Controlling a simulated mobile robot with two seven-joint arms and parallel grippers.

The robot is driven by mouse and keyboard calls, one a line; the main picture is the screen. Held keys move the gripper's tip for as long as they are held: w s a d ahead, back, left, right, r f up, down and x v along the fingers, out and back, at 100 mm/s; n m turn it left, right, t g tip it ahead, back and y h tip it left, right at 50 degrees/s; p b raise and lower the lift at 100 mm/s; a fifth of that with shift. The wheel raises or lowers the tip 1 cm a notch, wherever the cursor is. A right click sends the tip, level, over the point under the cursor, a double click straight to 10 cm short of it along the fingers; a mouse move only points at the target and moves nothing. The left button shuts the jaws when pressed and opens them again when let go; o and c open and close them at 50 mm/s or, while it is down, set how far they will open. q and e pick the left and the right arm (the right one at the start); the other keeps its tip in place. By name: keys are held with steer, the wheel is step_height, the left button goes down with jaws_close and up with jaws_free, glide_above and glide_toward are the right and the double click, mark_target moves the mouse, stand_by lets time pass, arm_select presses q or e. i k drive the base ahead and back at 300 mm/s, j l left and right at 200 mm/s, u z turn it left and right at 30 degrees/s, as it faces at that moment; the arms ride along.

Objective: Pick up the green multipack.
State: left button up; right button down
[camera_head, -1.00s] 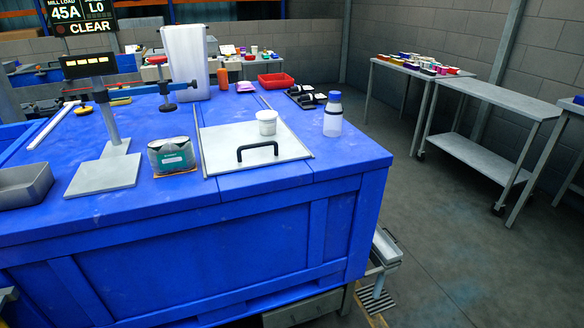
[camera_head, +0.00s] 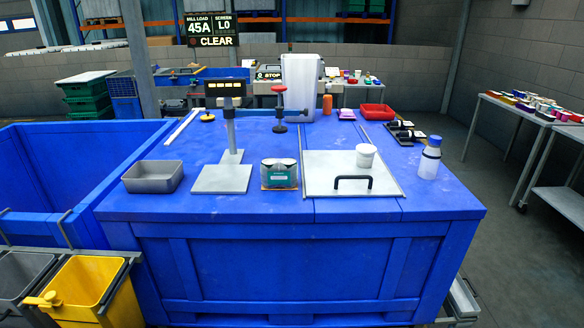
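The green multipack (camera_head: 279,174) stands on the blue table (camera_head: 300,211) near its front edge, in the middle of the view. It has a green label on the front and grey, rounded tops, and it seems to rest on a thin brown base. It sits between the grey plate of the scale stand and the white hatch panel. Nothing touches it from above. Neither of my grippers is in view.
Left of the multipack are a scale stand (camera_head: 222,179) and a grey metal tray (camera_head: 153,177). Right of it are a hatch panel (camera_head: 318,181) with a black handle, a white tub (camera_head: 366,155) and a bottle (camera_head: 429,160). A red-topped post (camera_head: 279,101) stands behind.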

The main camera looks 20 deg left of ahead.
mark_target(276, 174)
steer(key=i+l+u, duration=0.4)
steer(key=i, duration=0.3)
steer(key=i+l+u, duration=0.4)
steer(key=i+l, duration=0.2)
steer(key=l, duration=0.2)
